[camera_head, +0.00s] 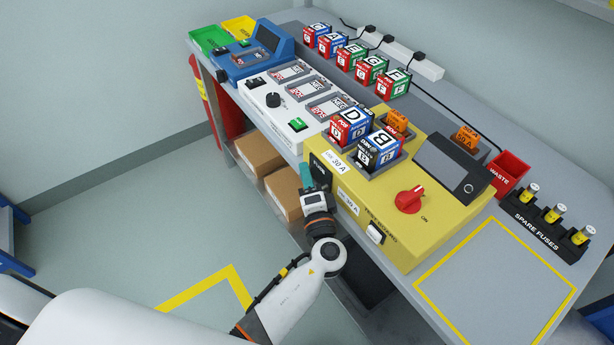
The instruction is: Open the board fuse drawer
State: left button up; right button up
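The yellow test board (408,238) stands on the workbench. A dark fuse drawer front (321,171) is set in the left end of its front face, and I cannot see it standing out from the board. My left gripper (306,176) is right at the left edge of this drawer front, with its teal fingertips pointing up. The fingers overlap in this view, so I cannot tell whether they are open or touching the drawer. My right gripper is not in view.
A red knob (409,199) and a white switch (376,233) are on the board, right of my gripper. Cubes D (351,127) and B (379,150) sit in its sockets. Cardboard boxes (259,153) stand on the shelf below. Spare fuses (556,213) stand at right.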

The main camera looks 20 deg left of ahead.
pick_arm(q)
jog(key=shift+c, duration=0.2)
grip_shut()
jog(key=s+a, duration=0.5)
jog(key=s, duration=0.1)
jog(key=shift+r, duration=0.15)
jog(key=shift+o, duration=0.2)
grip_release()
jog(key=shift+s, duration=0.1)
jog(key=shift+d, duration=0.1)
